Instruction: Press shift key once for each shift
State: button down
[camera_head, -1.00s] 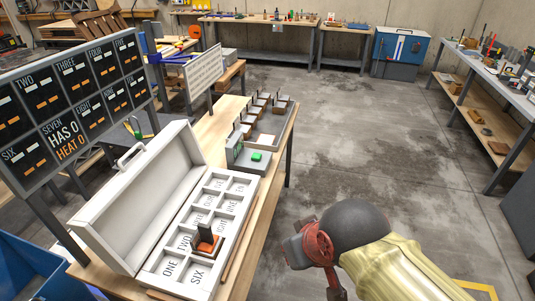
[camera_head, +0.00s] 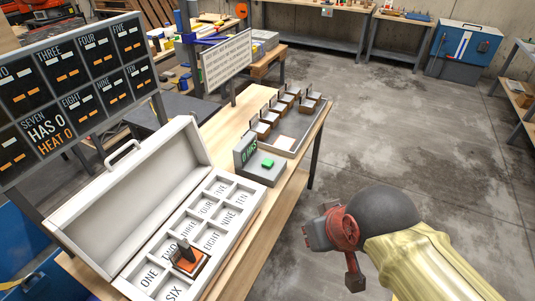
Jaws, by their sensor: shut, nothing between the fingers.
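The shift key appears to be the green button (camera_head: 267,163) on top of a small grey box (camera_head: 262,176) with an upright display reading "0 HRS". The box stands on the wooden bench, right of the open white case. My gripper (camera_head: 338,238), a red and grey end on my arm, is over the floor to the right of the bench, well apart from the button. It looks shut and empty, though its fingertips are hard to make out. A dark board (camera_head: 75,95) at left shows numbered panels; the SEVEN panel reads "HAS 0, HEAT 0".
The open white case (camera_head: 235,190) has compartments labelled ONE to TEN; a brown block with a dark upright piece (camera_head: 186,256) sits near TWO. A grey tray (camera_head: 291,149) behind the button box holds several similar blocks. A text sign (camera_head: 226,66) stands behind. Floor at right is clear.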

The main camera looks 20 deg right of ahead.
aim_at(268, 163)
jog(key=i+j+u, duration=0.1)
jog(key=i, duration=0.75)
